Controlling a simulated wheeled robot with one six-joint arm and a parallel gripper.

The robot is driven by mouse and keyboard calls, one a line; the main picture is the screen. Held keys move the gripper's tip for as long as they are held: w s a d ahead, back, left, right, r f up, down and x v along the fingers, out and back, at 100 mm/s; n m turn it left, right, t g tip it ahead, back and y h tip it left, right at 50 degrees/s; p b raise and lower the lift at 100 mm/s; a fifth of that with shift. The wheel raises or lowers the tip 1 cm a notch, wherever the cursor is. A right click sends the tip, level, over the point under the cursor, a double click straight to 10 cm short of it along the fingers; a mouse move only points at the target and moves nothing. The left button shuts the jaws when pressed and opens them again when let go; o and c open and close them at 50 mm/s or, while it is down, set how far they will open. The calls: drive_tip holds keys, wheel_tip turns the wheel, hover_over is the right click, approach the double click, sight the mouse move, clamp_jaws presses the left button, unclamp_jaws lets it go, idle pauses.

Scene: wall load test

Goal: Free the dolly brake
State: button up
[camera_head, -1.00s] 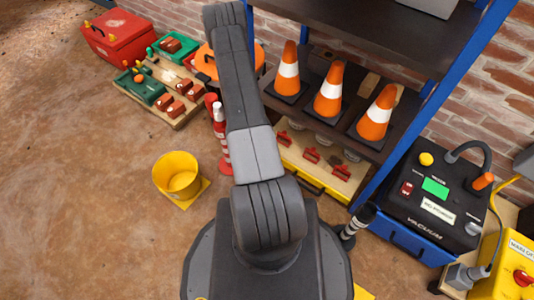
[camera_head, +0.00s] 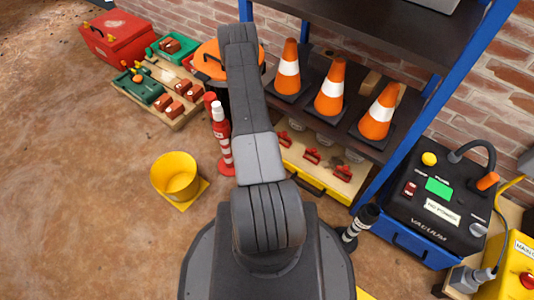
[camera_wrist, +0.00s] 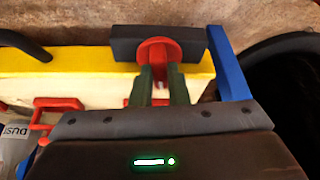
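My gripper (camera_wrist: 161,80) shows in the wrist view, with two dark green fingers set apart. Their tips are at a red round-headed part (camera_wrist: 158,52) in front of a dark block (camera_wrist: 190,42). This may be the brake, but I cannot tell for sure. Some red shows between the fingers; whether they press on it I cannot tell. A pale panel with a yellow edge (camera_wrist: 90,60) lies behind, with a red handle (camera_wrist: 58,104) at the left. In the head view my arm hides the gripper.
A blue bar (camera_wrist: 228,65) and a dark round opening (camera_wrist: 292,85) are close on the right of the gripper. In the head view, a shelf with orange cones (camera_head: 329,90) stands right of my arm, and a yellow bucket (camera_head: 176,177) stands left on open floor.

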drive_tip(key=shift+r+p, duration=0.15)
drive_tip(key=shift+p, duration=0.2)
clamp_jaws()
drive_tip(key=shift+r+m+p, duration=0.1)
drive_tip(key=shift+m+p, duration=0.4)
drive_tip(key=shift+p, duration=0.25)
drive_tip(key=shift+f+m+h, duration=0.2)
drive_tip(key=shift+m+h, duration=0.2)
drive_tip(key=o, duration=0.7)
unclamp_jaws()
drive_tip(key=shift+o, duration=0.2)
drive_tip(key=p+v, duration=0.4)
drive_tip(key=v, duration=0.9)
drive_tip(key=shift+r, duration=0.45)
